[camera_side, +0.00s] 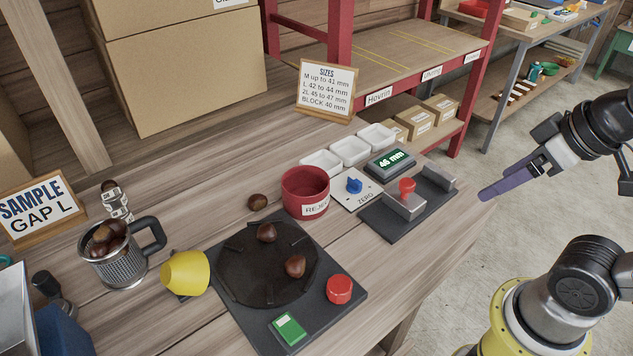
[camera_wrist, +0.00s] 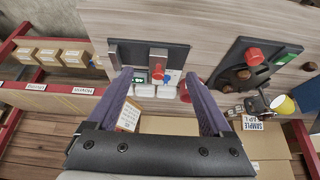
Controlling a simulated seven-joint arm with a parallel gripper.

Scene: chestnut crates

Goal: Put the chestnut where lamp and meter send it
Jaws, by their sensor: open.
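My gripper (camera_side: 512,182), with purple fingers, hangs in the air right of the bench; it shows open and empty in the wrist view (camera_wrist: 158,74). Two chestnuts (camera_side: 266,232) (camera_side: 295,266) lie on the black round plate (camera_side: 255,285). Another chestnut (camera_side: 257,201) lies on the bench beside the red REJECT tub (camera_side: 305,187). Several more fill a metal mug (camera_side: 118,268). The meter (camera_side: 390,161) reads 46 mm beside a two-block gauge (camera_side: 405,206) with a red knob. A yellow lamp-like shade (camera_side: 186,272) lies by the plate; I cannot tell whether it is lit.
Three white trays (camera_side: 350,150) stand behind the REJECT tub. A SIZES card (camera_side: 326,88) gives 2L as 45 to 47 mm. A SAMPLE GAP L card (camera_side: 35,210) stands left. A blue ZERO knob (camera_side: 354,186), red button (camera_side: 339,289) and green switch (camera_side: 289,329) are on the bench.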

